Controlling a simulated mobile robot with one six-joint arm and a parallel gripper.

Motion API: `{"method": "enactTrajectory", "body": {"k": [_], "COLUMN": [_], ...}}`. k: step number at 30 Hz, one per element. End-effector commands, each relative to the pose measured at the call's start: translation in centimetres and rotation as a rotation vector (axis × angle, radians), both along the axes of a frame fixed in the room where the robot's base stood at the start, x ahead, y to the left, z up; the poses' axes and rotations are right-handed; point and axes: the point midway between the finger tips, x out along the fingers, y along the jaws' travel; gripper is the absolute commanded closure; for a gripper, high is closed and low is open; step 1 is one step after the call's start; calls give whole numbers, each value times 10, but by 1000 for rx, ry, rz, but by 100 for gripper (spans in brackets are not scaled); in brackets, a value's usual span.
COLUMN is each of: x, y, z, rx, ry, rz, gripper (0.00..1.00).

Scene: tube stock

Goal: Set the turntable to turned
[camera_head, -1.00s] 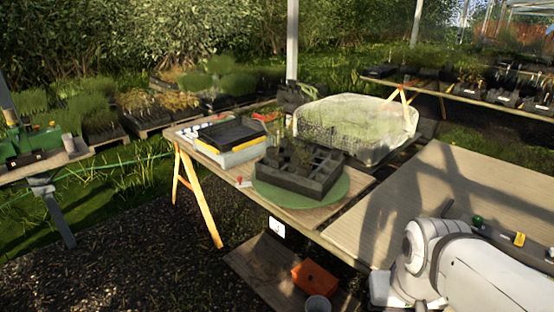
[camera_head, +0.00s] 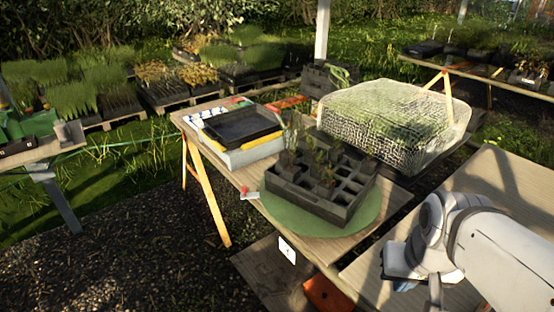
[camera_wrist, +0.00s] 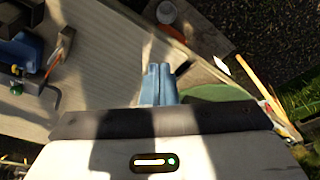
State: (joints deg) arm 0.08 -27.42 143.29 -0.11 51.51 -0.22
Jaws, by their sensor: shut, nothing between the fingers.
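The turntable (camera_head: 368,222) is a round green disc lying flat on the wooden table. A dark tray with square cells (camera_head: 330,196) sits on it, with small plants in some cells toward its left. In the wrist view part of the green disc (camera_wrist: 215,93) shows just right of my gripper (camera_wrist: 158,70). My gripper's two blue fingers are shut together and empty. In the head view my arm is at the right, and the fingers are mostly hidden. I cannot tell the exact gap between fingers and disc; no contact is visible.
A stack of trays (camera_head: 240,130) stands on the table left of the disc, with a small red-and-white item (camera_head: 247,193) between. A netted cover (camera_head: 395,120) is behind. A second wooden tabletop (camera_head: 490,180) lies at right. An orange object (camera_head: 325,296) is below.

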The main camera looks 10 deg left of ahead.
Motion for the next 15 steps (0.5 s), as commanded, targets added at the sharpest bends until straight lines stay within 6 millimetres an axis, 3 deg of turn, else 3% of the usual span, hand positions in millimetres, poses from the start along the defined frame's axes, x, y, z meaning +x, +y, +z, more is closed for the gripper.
{"method": "enactTrajectory", "body": {"k": [5, 8, 11, 15], "x": [25, 66, 123, 197], "y": [9, 22, 46, 99], "z": [-19, -44, -75, -112], "rx": [-30, -86, -173, -311], "ry": [-60, -168, -325, -578], "rz": [86, 250, 484, 835], "gripper": [100, 100, 100, 100]}}
